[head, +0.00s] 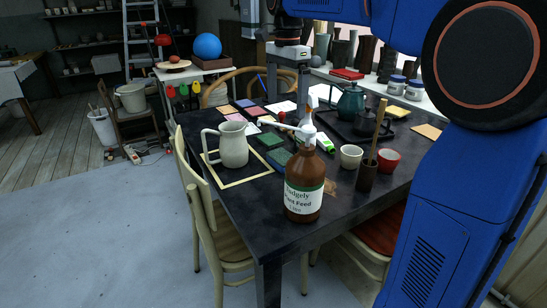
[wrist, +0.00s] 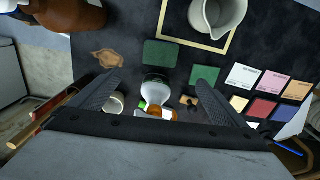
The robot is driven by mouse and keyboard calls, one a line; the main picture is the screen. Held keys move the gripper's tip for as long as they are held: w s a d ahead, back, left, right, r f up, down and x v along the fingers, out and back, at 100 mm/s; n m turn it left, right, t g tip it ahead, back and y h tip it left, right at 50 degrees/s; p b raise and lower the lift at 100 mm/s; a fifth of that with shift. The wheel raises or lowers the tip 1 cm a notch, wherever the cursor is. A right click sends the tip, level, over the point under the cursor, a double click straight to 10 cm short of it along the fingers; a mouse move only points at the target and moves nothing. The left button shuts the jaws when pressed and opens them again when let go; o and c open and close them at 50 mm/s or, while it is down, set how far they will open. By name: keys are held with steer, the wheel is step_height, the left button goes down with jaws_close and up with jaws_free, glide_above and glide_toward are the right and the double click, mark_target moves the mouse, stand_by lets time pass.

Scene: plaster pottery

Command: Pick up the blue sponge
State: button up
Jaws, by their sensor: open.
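I cannot make out a clear blue sponge. A flat blue square (head: 247,103) lies among coloured squares on the dark table; it also shows at the right in the wrist view (wrist: 287,113). I cannot tell whether it is a sponge. Two dark green flat rectangles lie mid-table, one near the pitcher (wrist: 160,53) and one farther along (wrist: 204,77). My gripper (head: 287,84) hangs above the far part of the table. In the wrist view my gripper (wrist: 157,84) is open, with nothing held between its fingers.
A brown plant-feed bottle (head: 304,187) stands tall at the table's near edge. A pale pitcher (head: 233,145) stands left of it. A chair (head: 200,205) stands at the left edge.

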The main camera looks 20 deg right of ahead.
mark_target(284, 155)
step_height(284, 155, down, 17)
stand_by(0.8)
steer(key=c, duration=1.1)
